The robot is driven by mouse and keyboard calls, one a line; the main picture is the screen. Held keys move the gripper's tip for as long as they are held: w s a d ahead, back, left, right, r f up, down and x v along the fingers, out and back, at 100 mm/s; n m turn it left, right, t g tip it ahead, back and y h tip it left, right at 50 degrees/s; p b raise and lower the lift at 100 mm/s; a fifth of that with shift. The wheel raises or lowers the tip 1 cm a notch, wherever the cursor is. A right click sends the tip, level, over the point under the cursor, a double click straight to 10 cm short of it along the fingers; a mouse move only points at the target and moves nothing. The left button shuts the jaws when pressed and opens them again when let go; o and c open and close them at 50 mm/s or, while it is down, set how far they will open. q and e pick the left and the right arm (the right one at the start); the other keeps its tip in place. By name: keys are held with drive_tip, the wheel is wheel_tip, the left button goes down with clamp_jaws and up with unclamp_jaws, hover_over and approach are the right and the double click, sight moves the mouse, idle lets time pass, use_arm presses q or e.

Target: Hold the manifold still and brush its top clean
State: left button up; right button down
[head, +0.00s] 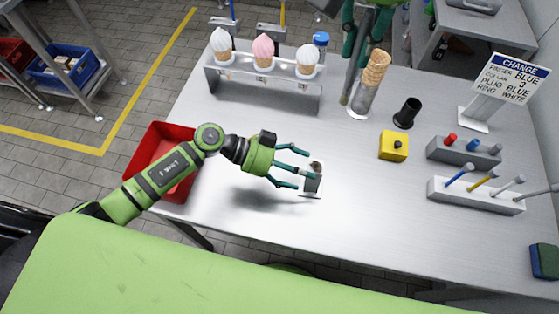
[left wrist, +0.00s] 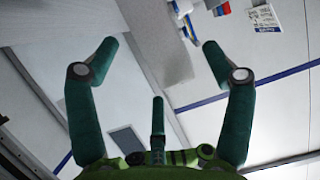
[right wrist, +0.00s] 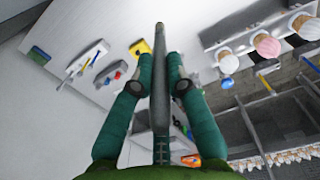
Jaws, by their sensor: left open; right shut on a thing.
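A small pale block with a dark patch on top (head: 313,180) sits on the steel table; it looks like the manifold, though I cannot be sure. My left gripper (head: 298,168) is open, its fingers reaching toward the block's left side. In the left wrist view the gripper (left wrist: 160,60) has its fingers spread with nothing between them. My right gripper (head: 358,40) is at the top of the head view, shut on a grey rod (head: 355,70) that points down. The rod (right wrist: 160,85) also shows between the fingers in the right wrist view. No bristles can be made out.
Behind stands a metal rack (head: 265,88) with cones. Stacked cones (head: 374,72) stand in a clear holder near the rod. A black cup (head: 407,113), yellow block (head: 394,146), plug block (head: 463,152) and sign (head: 510,80) are right. A red bin (head: 150,150) is left.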

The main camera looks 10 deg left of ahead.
use_arm(q)
drive_tip(key=shift+x, duration=1.95)
clamp_jaws()
drive_tip(key=shift+n+t, duration=0.7)
drive_tip(key=shift+t, duration=0.3)
drive_tip(key=shift+w+m+g, duration=0.1)
drive_tip(key=shift+m+g, duration=0.3)
drive_tip(key=shift+g, duration=0.1)
drive_tip(key=m+g, duration=0.2)
drive_tip(key=g, duration=0.1)
